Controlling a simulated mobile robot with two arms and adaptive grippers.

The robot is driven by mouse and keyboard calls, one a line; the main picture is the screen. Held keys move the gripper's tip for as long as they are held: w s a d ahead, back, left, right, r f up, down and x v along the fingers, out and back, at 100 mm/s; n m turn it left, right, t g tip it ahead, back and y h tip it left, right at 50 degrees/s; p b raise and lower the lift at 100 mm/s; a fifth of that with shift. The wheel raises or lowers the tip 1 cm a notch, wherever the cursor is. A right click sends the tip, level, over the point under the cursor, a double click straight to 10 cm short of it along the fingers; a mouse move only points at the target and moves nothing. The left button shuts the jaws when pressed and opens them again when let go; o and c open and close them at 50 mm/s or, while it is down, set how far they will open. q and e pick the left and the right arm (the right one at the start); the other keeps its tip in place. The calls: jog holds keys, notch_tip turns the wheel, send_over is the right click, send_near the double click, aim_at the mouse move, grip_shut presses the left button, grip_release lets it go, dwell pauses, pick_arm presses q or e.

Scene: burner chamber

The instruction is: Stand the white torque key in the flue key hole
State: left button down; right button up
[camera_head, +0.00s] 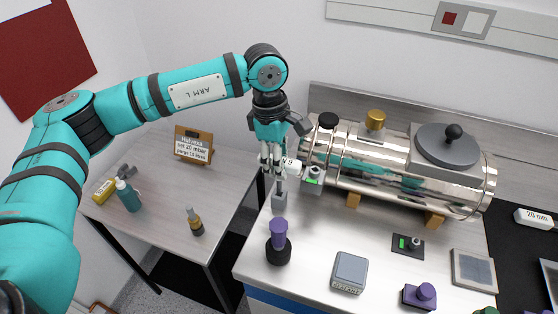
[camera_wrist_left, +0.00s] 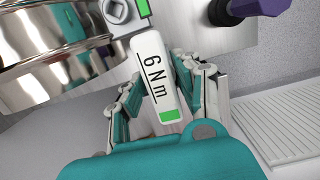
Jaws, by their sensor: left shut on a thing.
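The white torque key (camera_wrist_left: 155,78) carries the marking "6 N m" and a green end in the left wrist view. Its white part also shows beside the fingers in the head view (camera_head: 293,167). My left gripper (camera_head: 272,166) points down and is shut on it, at the left end of the steel chamber (camera_head: 385,165). A small grey fitting with a green mark (camera_head: 314,177) sits just right of the key. In the left wrist view this fitting (camera_wrist_left: 117,12) is close to the key's far end. I cannot tell which fitting is the flue key hole. My right gripper is not in view.
A green-marked plate (camera_head: 408,244), a grey box (camera_head: 349,272) and a purple knob (camera_head: 424,293) sit further right. The side table (camera_head: 160,225) holds bottles and a sign.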

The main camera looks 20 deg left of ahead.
pick_arm(q)
jog(key=shift+f, duration=0.1)
jog(key=shift+f+b, duration=2.2)
jog(key=shift+f, duration=0.2)
jog(key=c, duration=0.9)
grip_release()
jog(key=shift+o, duration=0.2)
